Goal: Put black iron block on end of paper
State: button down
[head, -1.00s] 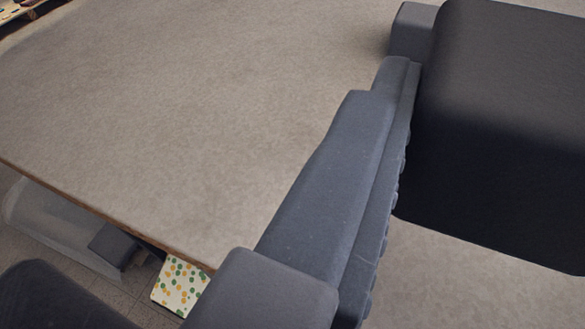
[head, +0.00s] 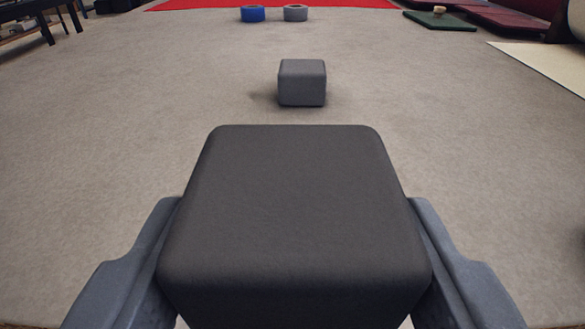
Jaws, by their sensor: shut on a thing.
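My gripper (head: 293,255) is shut on a black block (head: 290,195), which fills the lower middle of the head view between the two grey fingers. A pale cream sheet (head: 545,62), which looks like paper, lies at the right edge. A red sheet (head: 345,4) lies at the far end, cut off by the top edge.

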jog(key=w+f, duration=0.2)
jog(key=w, duration=0.2)
jog(key=w+f+b, duration=0.1)
jog(key=w+f, duration=0.1)
jog(key=w, duration=0.1)
jog(key=w+d+f, duration=0.1)
jog(key=w+f, duration=0.1)
jog(key=w, duration=0.2)
jog(key=shift+w, duration=0.35)
jog(key=shift+w+f, duration=0.45)
jog(key=shift+w, duration=0.15)
jog(key=shift+f, duration=0.2)
jog(key=c, duration=0.5)
grip_release()
jog(key=shift+f+b, duration=0.15)
jog(key=shift+b, duration=0.35)
jog(key=s+r, duration=0.1)
jog(key=s, duration=0.3)
jog(key=s+a+r+p, duration=0.1)
jog(key=s, duration=0.4)
jog(key=s+r, duration=0.1)
jog(key=s, duration=0.3)
jog(key=shift+s+a+p, duration=0.3)
jog(key=shift+a+p, duration=0.05)
jog(key=shift+p, duration=0.05)
